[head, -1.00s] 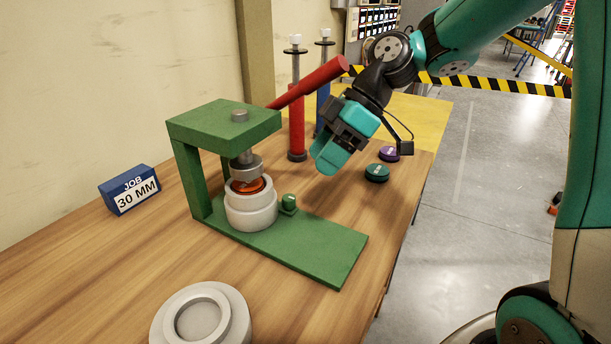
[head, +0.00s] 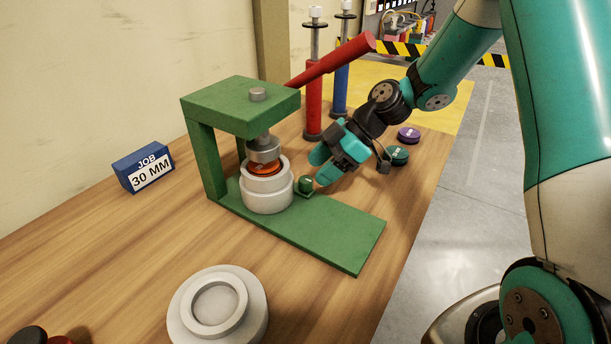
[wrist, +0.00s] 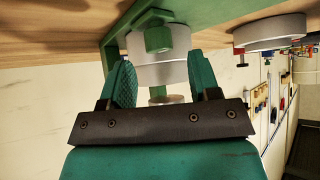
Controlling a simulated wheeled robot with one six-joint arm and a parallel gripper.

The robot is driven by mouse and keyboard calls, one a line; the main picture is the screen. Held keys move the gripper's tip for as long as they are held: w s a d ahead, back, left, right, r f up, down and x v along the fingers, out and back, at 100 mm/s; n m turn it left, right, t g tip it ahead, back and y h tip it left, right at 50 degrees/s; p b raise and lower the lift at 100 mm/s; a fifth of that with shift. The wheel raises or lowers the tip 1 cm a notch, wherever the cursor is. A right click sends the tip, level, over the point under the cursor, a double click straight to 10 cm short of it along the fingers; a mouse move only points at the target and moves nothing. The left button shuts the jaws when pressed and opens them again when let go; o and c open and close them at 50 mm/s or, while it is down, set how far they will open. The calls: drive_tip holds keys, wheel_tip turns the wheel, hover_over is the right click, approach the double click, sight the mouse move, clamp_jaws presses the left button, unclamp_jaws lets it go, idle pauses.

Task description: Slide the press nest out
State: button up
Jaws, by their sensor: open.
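The press nest (head: 268,195) is a pale grey stepped cylinder on the green base of the press (head: 345,243), under the metal ram (head: 263,150). An orange-red ring (head: 265,168) sits in its top. A small green knob (head: 306,183) stands at the nest's right side. My gripper (head: 322,166) is open, just beyond and right of the knob, with its fingers pointing toward the nest. In the wrist view, the knob (wrist: 158,39) shows between and ahead of the two spread fingers, with the grey nest (wrist: 150,72) behind it. Contact with the knob is not visible.
The red press lever (head: 330,62) slants above my gripper. Red (head: 312,95) and blue (head: 341,85) upright tools stand behind. Green (head: 397,154) and purple (head: 408,134) discs lie to the right. A grey ring part (head: 200,318) lies in front; a blue job sign (head: 143,167) stands left.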

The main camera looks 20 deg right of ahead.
sight(307, 179)
drive_tip(key=shift+x, duration=2)
drive_tip(key=shift+r, duration=0.1)
